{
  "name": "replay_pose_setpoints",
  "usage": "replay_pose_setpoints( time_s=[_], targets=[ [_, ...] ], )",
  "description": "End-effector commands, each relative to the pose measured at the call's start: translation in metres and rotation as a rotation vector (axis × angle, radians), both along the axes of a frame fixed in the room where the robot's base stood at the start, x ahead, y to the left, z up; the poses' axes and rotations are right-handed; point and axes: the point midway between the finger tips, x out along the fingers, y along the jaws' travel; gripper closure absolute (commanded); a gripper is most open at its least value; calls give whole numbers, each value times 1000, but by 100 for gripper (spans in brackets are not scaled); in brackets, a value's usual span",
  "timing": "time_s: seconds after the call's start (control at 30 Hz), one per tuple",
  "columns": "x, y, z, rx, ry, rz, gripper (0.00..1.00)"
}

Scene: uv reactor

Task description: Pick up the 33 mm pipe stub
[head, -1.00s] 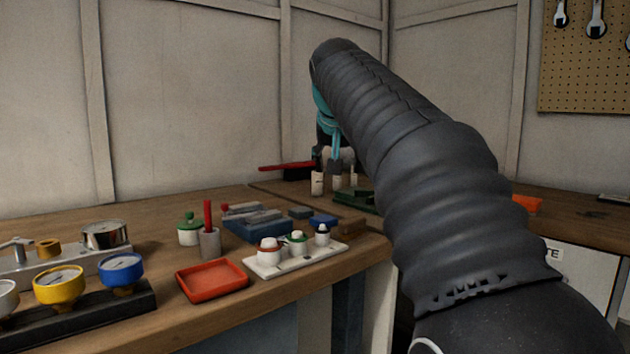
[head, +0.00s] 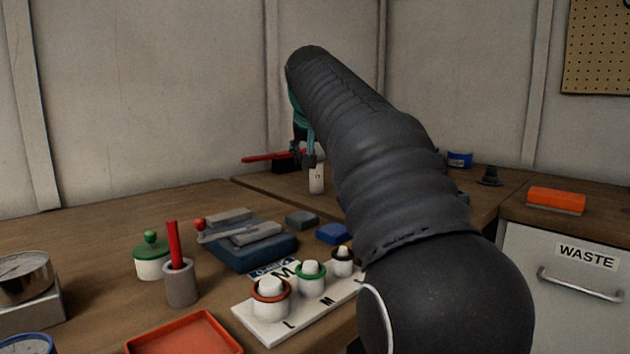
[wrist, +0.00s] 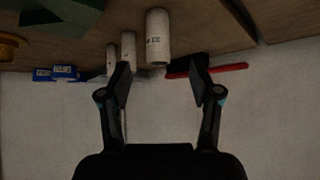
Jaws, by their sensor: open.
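Three white pipe stubs of different widths stand in a row in the wrist view. The widest pipe stub (wrist: 157,38) carries dark marks too small to read surely; I cannot confirm which is 33 mm. The middle stub (wrist: 128,46) and the thinnest stub (wrist: 111,58) are to its left. My gripper (wrist: 162,77) is open and empty, its fingertips spread on either side of the widest stub's line, with the stub a little beyond them. In the head view one labelled stub (head: 316,180) shows just below my gripper (head: 307,158); my arm hides the others.
A red-handled brush (head: 268,157) lies by the stubs; its handle shows beyond the right finger in the wrist view (wrist: 230,68). A green block (wrist: 62,14) is at upper left there. The near bench holds a red tray (head: 185,335) and a white cap stand (head: 262,335).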

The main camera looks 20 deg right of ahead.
Motion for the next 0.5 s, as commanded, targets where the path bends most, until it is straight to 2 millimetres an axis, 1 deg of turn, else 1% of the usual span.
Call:
replay_pose_setpoints(
  time_s=[0.03, 0.13, 0.37, 0.5],
  targets=[
    [6, -3, -7, 0, 1, 0, 36],
    [14, -6, -15, 1, 0, 1, 36],
    [22, -7, -22, 1, 0, 4, 36],
    [31, -12, -28, 0, 1, 4, 36]
  ],
)
